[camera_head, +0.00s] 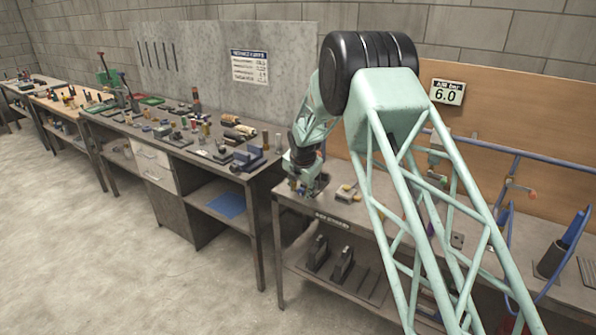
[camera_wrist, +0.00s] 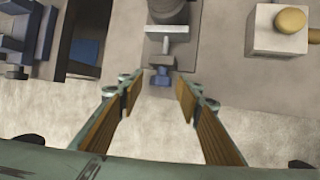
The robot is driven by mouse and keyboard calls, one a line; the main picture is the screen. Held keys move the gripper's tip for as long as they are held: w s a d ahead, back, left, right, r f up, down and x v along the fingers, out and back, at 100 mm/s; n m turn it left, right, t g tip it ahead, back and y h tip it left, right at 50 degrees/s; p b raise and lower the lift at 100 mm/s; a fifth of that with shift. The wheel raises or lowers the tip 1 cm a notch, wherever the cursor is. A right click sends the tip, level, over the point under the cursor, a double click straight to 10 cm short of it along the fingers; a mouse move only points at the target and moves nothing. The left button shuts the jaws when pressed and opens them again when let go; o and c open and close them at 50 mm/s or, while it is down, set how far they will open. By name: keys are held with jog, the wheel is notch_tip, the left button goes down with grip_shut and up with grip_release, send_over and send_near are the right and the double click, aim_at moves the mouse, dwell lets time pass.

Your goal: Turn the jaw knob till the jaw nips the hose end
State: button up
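In the wrist view a small blue knob (camera_wrist: 161,77) shows ahead of my gripper (camera_wrist: 156,92). The gripper is open and empty, with a brown-padded finger on each side of the knob's line. I cannot tell whether the tips reach the knob's depth. Beyond the knob is a pale metal jaw piece (camera_wrist: 166,33), and past it a dark round part (camera_wrist: 168,10), cut by the frame edge; I cannot tell if it is the hose end. In the head view my gripper (camera_head: 308,187) is low over the left end of the workbench, and the knob cannot be made out.
A cream block with a yellow button (camera_wrist: 291,20) stands right of the jaw. Blue vise parts (camera_wrist: 25,40) lie left in the wrist view. The workbench (camera_head: 352,212) carries blue pipework (camera_head: 475,143) on its right. A cluttered bench (camera_head: 190,150) adjoins on the left.

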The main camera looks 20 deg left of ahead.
jog(key=shift+a+h, duration=0.1)
jog(key=shift+h, duration=0.4)
jog(key=shift+w, duration=0.1)
jog(key=shift+r+h, duration=0.3)
jog(key=p+v, duration=0.1)
jog(key=v, duration=1.2)
jog(key=shift+r, duration=0.2)
